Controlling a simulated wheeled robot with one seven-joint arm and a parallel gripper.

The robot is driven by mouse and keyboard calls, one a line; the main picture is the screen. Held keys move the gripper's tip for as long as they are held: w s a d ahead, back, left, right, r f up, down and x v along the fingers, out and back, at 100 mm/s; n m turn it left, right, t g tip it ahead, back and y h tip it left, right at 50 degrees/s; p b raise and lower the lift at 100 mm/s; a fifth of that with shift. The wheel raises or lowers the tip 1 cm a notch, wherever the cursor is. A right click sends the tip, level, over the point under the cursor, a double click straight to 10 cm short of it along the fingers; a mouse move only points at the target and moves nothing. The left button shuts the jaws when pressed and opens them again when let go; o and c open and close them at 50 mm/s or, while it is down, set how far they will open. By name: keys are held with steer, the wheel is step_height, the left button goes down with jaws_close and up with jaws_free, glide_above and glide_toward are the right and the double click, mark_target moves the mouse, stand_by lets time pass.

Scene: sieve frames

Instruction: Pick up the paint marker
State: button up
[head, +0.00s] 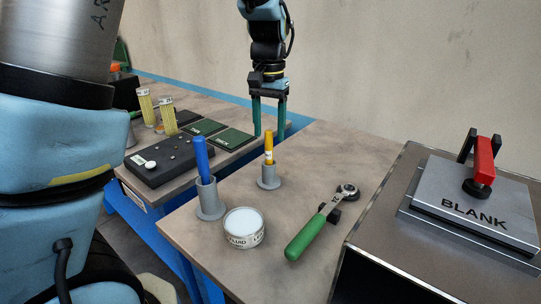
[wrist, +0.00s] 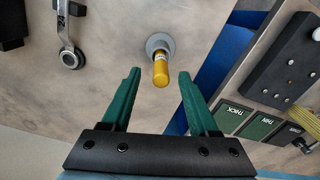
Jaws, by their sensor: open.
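A yellow paint marker (head: 268,147) with a pale band stands upright in a small grey holder (head: 269,179) on the brown table. In the wrist view the marker (wrist: 160,72) and its holder (wrist: 157,42) appear just beyond and between my fingertips. My gripper (head: 269,132) has two green fingers pointing down, open and empty. It is behind the marker in the head view. In the wrist view my gripper (wrist: 159,76) has the marker's end roughly centred in its gap, with clear space on both sides. The marker's lower part is hidden in the holder.
A blue-handled tool (head: 202,155) stands in a larger grey holder (head: 209,200). A white-topped tin (head: 244,228) and a green-handled ratchet (head: 310,235) lie near. A metal BLANK fixture (head: 470,205) is at right. A second bench holds a black block (head: 165,160) and green pads (head: 231,139).

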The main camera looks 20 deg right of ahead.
mark_target(269, 146)
steer(key=shift+w+f+p, duration=0.1)
steer(key=shift+f+p, duration=0.65)
steer(key=shift+f, duration=1.95)
jaws_close()
